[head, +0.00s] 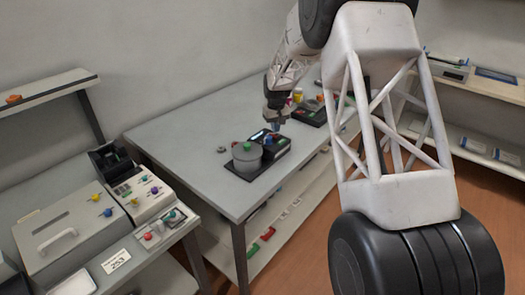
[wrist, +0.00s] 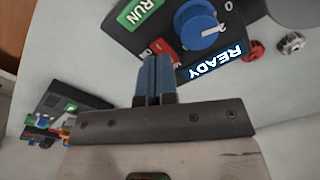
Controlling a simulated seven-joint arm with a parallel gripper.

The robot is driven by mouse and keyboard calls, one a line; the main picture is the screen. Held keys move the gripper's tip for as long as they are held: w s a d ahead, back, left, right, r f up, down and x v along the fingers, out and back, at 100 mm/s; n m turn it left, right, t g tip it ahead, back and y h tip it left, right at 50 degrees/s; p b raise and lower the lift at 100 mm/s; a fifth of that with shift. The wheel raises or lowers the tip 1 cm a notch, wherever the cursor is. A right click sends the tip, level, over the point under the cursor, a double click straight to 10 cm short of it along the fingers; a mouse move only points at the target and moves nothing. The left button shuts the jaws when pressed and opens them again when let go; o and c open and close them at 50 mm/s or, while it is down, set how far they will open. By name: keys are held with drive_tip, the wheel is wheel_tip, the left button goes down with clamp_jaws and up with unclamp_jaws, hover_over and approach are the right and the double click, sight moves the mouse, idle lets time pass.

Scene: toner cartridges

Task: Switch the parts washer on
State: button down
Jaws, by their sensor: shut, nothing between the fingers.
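A machine with a round grey drum (head: 247,157) and a green knob on its lid stands on a dark base on the grey table; it looks like the parts washer. Its dark control panel has a blue knob (wrist: 200,28) with a white pointer line, a green RUN label (wrist: 143,12), a red label (wrist: 166,50) partly behind my fingers, and a lit display reading READY (wrist: 215,62). My gripper (head: 275,127) is just above this panel. In the wrist view its blue fingers (wrist: 153,75) are together and empty, beside the knob; contact cannot be told.
A red part (wrist: 254,50) and a grey nut (wrist: 292,42) lie near the panel. Another dark device (head: 310,112) stands farther back on the table (head: 185,120). A side bench at left holds a grey box (head: 65,235) and a knobbed panel (head: 143,192).

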drive_tip(key=shift+r, duration=2.25)
drive_tip(key=s+d+r+m, duration=0.1)
drive_tip(key=s+r, duration=0.5)
drive_tip(key=s, duration=0.3)
drive_tip(key=s+d+r+t, duration=0.1)
drive_tip(key=s+r, duration=0.5)
drive_tip(key=s, duration=0.4)
drive_tip(key=s+d+r+m, duration=0.1)
drive_tip(key=s+r, duration=0.4)
drive_tip(key=s, duration=0.4)
drive_tip(key=s+d+f+m+t, duration=0.1)
drive_tip(key=s, duration=3.1)
drive_tip(key=shift+s+f+t, duration=0.25)
drive_tip(key=shift+f+t, duration=0.05)
